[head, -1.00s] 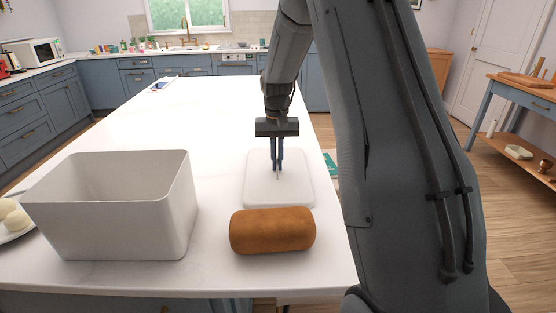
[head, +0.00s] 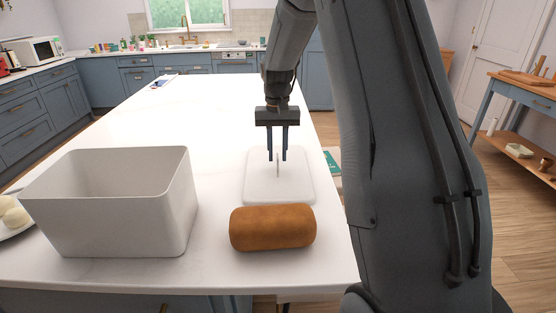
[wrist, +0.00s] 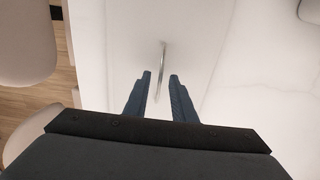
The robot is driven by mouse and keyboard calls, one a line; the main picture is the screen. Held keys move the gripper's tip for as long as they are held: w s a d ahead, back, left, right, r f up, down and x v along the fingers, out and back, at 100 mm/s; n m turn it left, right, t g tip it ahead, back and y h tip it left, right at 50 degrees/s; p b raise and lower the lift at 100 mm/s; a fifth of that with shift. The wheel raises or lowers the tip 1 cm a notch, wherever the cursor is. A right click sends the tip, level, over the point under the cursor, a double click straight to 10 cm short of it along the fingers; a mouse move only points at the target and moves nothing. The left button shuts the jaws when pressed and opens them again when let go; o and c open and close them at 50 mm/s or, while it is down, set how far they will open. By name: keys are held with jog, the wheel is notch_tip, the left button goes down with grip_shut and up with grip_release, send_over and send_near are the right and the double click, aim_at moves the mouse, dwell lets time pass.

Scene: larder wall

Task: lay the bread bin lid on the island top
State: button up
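The bread bin lid (head: 262,189) is a flat white slab with rounded corners, lying on the white island top (head: 205,110) behind the loaf. Its thin upright handle (head: 278,164) stands at its middle and also shows in the wrist view (wrist: 161,70). My gripper (head: 277,158) is open and empty above the lid, its fingers apart on either side of the handle. The bread bin (head: 120,215), pale and box-shaped, stands open on the island at the left.
A brown loaf (head: 272,227) lies right in front of the lid. A plate (head: 18,225) with pale round items sits at the left edge. The island's right edge is close beside the lid. The island top beyond is mostly clear.

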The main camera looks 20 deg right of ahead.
notch_tip(320, 180, up, 10)
jog(key=b, duration=0.2)
jog(key=shift+f, duration=0.2)
dwell(0.3)
